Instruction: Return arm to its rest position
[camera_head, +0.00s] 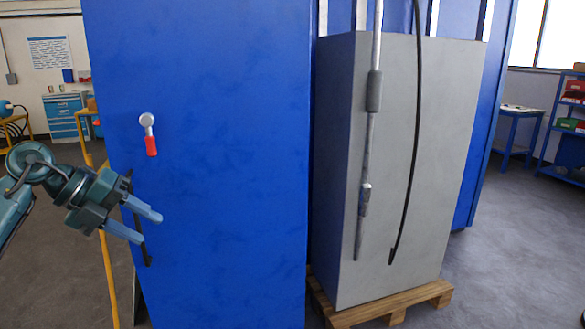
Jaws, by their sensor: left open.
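My left gripper (141,222) is in the head view at the left, its arm coming in from the left edge. Its two blue fingers are apart with nothing between them. It is in front of the left part of a tall blue cabinet (225,150). A dark vertical handle (146,252) on the cabinet shows partly behind the gripper; I cannot tell whether they touch. A small red-handled lever (151,145) with a round grey top is on the cabinet face above the gripper. My right gripper is not in view.
A grey block-shaped unit (400,180) stands on a wooden pallet (390,309) at right, with a metal rod (367,150) and black hose (413,130) in front. A yellow post (108,275) is below my left arm. Open floor (520,255) lies at far right.

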